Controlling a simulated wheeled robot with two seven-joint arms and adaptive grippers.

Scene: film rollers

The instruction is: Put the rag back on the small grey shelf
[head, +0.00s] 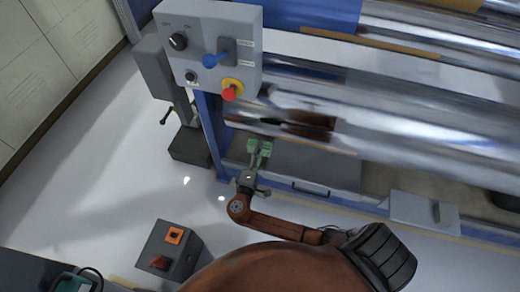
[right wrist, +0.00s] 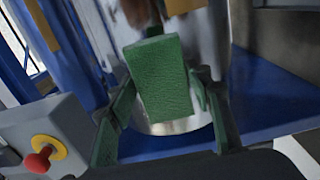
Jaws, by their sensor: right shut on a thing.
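The green rag (head: 259,147) is in my right gripper (head: 257,158), just in front of the machine's lower frame. In the right wrist view the rag (right wrist: 160,80) looks like a thick green block between the two fingers, which are shut on it. A small light-grey shelf-like ledge (head: 425,212) is on the machine's front at the right, well to the right of the gripper. It has a small dark piece on it. My left gripper is not in view.
Large shiny rollers (head: 430,120) lie behind and above the gripper. A control box (head: 208,45) with a red emergency button (head: 229,93) overhangs on the left. A grey pedestal box (head: 168,250) stands on the floor at lower left. The pale floor between is clear.

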